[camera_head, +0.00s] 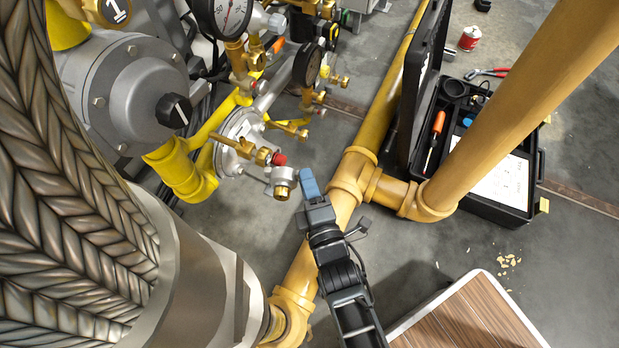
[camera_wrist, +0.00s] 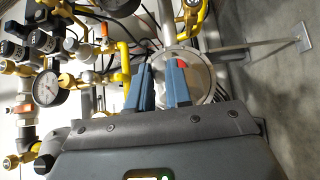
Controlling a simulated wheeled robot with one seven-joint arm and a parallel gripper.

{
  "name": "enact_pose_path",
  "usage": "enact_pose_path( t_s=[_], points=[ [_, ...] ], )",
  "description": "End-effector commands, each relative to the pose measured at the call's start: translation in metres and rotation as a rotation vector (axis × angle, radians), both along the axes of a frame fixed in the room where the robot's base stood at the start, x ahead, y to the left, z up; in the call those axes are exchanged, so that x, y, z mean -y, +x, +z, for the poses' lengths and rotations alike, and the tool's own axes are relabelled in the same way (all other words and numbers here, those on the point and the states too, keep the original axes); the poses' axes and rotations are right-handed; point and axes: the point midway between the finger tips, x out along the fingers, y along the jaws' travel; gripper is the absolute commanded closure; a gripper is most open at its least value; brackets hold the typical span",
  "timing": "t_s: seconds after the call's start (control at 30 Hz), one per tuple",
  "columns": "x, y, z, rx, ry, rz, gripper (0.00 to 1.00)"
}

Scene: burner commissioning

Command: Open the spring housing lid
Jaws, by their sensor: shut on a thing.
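My gripper (camera_head: 308,186) has blue fingertips and is beside the brass-ended fitting (camera_head: 283,178) of a silver regulator (camera_head: 240,138). A red cap (camera_head: 279,159) is on that fitting. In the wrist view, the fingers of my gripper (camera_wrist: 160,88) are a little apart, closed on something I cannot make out. A large round silver body (camera_wrist: 198,78) is behind them, with a red bit (camera_wrist: 182,63) by the right finger. I cannot tell for certain which part is the spring housing lid, or whether it is open.
A yellow pipe (camera_head: 350,180) runs just behind my gripper. A large grey regulator (camera_head: 125,90) with a black knob and a braided hose (camera_head: 60,200) fill the left. Pressure gauges (camera_head: 225,15) are above. An open black toolbox (camera_head: 500,200) stands at the right. A wooden-topped board (camera_head: 465,318) is lower right.

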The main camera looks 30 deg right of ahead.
Motion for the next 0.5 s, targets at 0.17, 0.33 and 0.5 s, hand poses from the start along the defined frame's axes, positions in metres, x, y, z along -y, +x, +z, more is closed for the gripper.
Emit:
enact_pose_path(
  t_s=[0.17,0.33,0.5],
  points=[
    [-0.005,-0.005,-0.002,-0.003,0.004,-0.081,1.0],
    [-0.009,-0.007,-0.001,-0.002,0.001,-0.125,1.0],
    [-0.011,-0.008,0.0,0.002,-0.001,-0.148,1.0]
  ],
)
